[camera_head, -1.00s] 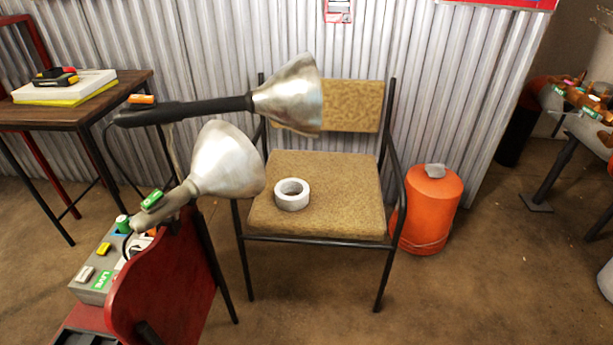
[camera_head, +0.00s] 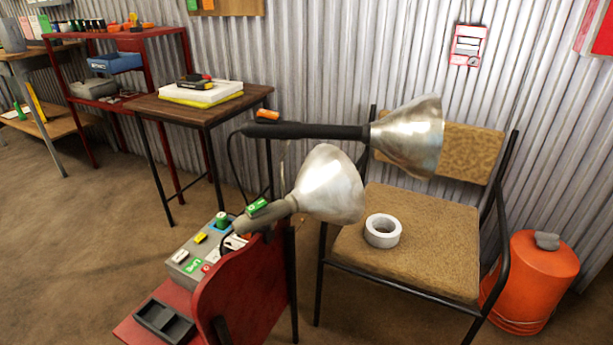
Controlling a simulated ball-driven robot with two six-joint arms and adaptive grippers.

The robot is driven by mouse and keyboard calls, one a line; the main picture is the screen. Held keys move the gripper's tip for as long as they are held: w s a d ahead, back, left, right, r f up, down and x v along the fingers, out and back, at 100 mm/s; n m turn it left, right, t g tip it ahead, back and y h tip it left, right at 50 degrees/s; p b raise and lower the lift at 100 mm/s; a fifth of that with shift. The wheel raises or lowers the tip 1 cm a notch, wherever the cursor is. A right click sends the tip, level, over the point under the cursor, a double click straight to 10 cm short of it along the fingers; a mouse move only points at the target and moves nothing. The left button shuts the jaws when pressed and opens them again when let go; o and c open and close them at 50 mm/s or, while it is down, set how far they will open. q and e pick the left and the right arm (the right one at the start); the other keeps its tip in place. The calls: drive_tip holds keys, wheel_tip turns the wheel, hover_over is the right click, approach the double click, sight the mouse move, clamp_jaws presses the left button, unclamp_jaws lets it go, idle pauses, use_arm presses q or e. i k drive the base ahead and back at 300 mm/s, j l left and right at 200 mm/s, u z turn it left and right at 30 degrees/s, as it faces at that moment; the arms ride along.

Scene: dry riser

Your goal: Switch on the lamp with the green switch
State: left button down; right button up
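A clamp lamp (camera_head: 328,184) with a silver shade and grey handle is clipped to the red board, and a green switch (camera_head: 257,207) sits on its handle. A second lamp (camera_head: 408,135) with a silver shade and long black handle is behind it, with an orange switch (camera_head: 268,115) near its handle's far end. I cannot tell whether either lamp is lit; no glow shows from the shades. Neither of my grippers is in view.
A grey control box (camera_head: 190,262) with coloured buttons stands on a red chair (camera_head: 250,290). A padded chair (camera_head: 410,255) holds a white tape roll (camera_head: 382,231). An orange canister (camera_head: 535,285) stands right. A wooden table (camera_head: 180,106) and red shelf (camera_head: 165,32) are left. Floor at lower left is clear.

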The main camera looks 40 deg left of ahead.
sight(257, 206)
drive_tip(key=k+u, duration=0.1)
drive_tip(key=u, duration=1.35)
